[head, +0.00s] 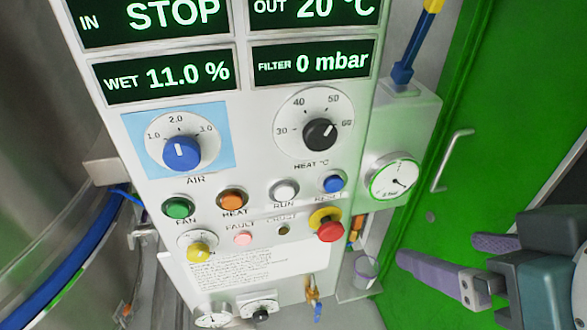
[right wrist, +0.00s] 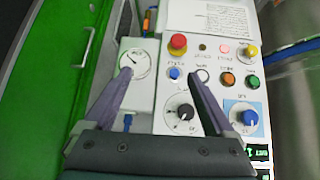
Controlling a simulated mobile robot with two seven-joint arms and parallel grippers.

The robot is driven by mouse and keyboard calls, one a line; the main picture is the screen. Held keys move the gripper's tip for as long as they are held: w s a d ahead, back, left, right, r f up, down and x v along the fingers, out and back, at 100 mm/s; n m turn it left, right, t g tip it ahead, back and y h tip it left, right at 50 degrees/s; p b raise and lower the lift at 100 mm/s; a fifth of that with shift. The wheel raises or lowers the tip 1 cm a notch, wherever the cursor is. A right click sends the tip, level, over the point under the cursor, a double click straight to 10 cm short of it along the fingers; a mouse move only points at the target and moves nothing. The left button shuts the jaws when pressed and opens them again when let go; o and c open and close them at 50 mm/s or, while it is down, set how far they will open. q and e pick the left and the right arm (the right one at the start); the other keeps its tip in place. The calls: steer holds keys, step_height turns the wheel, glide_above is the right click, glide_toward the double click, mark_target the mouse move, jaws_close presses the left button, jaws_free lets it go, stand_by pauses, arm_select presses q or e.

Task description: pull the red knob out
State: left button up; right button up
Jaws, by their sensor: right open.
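The red knob (head: 330,231) is a mushroom-shaped button on a yellow collar (head: 322,214), at the lower right of the white control panel (head: 270,180). It also shows in the right wrist view (right wrist: 178,43), beyond my fingertips, near the panel's edge. My right gripper (head: 437,248) has purple fingers, spread apart and empty. In the head view it is to the right of the knob, in front of the green door, and touches nothing. In the right wrist view its open fingers (right wrist: 158,76) point toward the panel. My left gripper is not in view.
A blue reset button (head: 333,181) is just above the knob. A round pressure gauge (head: 394,178) sits on a box right of the panel. A green door (head: 500,90) with a metal handle (head: 452,158) stands at the right. A steel vessel (head: 35,120) is at the left.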

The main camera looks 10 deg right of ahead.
steer(key=w+a+f+m+t+b, duration=0.1)
steer(key=w+f+t+b, duration=0.45)
steer(key=f+b, duration=1.05)
steer(key=t+y+b, duration=0.1)
steer(key=t+b, duration=0.3)
steer(key=b, duration=1)
glide_toward(332, 235)
steer(key=w, duration=0.2)
steer(key=w+p, duration=0.1)
steer(key=w, duration=0.7)
steer(key=shift+w, duration=0.35)
jaws_close()
